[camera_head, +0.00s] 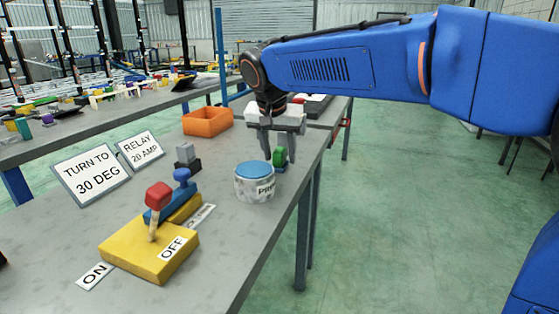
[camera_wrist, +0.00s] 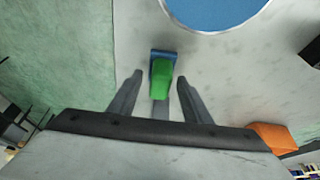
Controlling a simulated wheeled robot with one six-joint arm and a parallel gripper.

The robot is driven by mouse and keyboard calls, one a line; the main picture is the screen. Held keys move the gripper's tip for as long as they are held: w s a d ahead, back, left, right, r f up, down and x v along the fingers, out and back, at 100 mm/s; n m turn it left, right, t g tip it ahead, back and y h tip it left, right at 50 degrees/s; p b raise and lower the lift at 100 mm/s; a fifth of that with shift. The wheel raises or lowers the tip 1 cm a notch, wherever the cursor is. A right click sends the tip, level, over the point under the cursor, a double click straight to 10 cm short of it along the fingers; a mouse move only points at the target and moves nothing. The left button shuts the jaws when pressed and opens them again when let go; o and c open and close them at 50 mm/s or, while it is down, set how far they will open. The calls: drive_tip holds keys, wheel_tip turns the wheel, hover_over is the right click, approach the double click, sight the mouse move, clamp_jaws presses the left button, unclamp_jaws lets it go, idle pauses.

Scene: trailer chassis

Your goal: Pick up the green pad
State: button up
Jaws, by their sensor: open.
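The green pad (camera_head: 279,155) stands near the table's right edge, behind the round tin with the blue lid. It sits on a small blue base (camera_head: 280,168). In the wrist view the green pad (camera_wrist: 162,80) is just ahead of and between my fingertips, with its blue base (camera_wrist: 163,54) beyond it. My gripper (camera_head: 279,155) points down over the pad with a finger on either side. It also shows in the wrist view (camera_wrist: 159,80), open, with a gap between each finger and the pad. I cannot tell how far the fingertips are above the table.
The blue-lidded tin (camera_head: 254,184) stands close in front of the pad. An orange bin (camera_head: 207,121) is behind to the left. A yellow switch box (camera_head: 150,248) with a red-topped lever, a grey block (camera_head: 187,158) and signs (camera_head: 92,174) are left. The table edge is close on the right.

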sight(280, 150)
clamp_jaws()
wheel_tip(280, 150, up, 10)
drive_tip(key=shift+r, duration=0.1)
idle(0.5)
drive_tip(key=c, duration=1)
unclamp_jaws()
